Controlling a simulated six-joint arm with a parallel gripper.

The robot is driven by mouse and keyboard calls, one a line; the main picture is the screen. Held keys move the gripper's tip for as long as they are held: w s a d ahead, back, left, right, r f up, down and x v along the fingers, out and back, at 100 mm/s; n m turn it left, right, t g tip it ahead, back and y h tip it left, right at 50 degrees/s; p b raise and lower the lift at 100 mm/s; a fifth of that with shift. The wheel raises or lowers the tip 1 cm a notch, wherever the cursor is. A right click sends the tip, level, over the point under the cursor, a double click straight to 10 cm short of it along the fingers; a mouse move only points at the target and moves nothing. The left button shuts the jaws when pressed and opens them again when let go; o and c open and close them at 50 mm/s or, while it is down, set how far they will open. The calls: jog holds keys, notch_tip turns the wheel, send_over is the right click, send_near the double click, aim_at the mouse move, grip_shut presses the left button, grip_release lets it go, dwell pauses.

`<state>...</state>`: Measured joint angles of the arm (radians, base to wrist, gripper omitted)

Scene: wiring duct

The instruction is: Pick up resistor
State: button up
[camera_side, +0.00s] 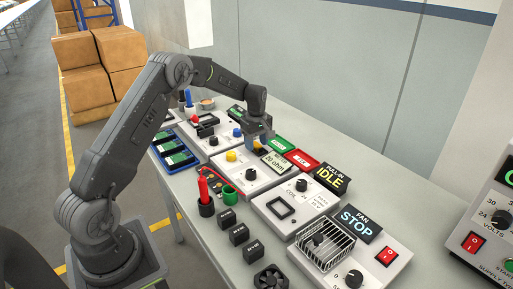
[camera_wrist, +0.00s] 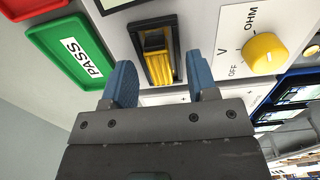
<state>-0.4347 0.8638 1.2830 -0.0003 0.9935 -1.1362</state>
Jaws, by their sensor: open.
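The resistor (camera_wrist: 158,66) looks like a yellow ribbed block with a black end, seated in a black-framed slot on a pale meter panel. My gripper (camera_wrist: 161,70) is open in the wrist view, its two blue fingers on either side of the slot and apart from the block. In the side view my gripper (camera_side: 259,146) points down over the meter, by the display reading 20 ohm (camera_side: 276,163). My fingers largely hide the resistor there. The meter's yellow dial (camera_wrist: 264,54) is to the right of the slot.
A green PASS tray (camera_wrist: 66,48) and a red tray (camera_side: 303,159) lie close by. Boards in a blue-edged holder (camera_side: 175,149), a coil box (camera_side: 296,205), a caged fan box (camera_side: 325,243) and black blocks (camera_side: 239,234) crowd the table.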

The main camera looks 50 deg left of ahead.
jog(key=shift+f, duration=0.1)
jog(key=shift+c, duration=0.2)
grip_shut()
dwell(0.4)
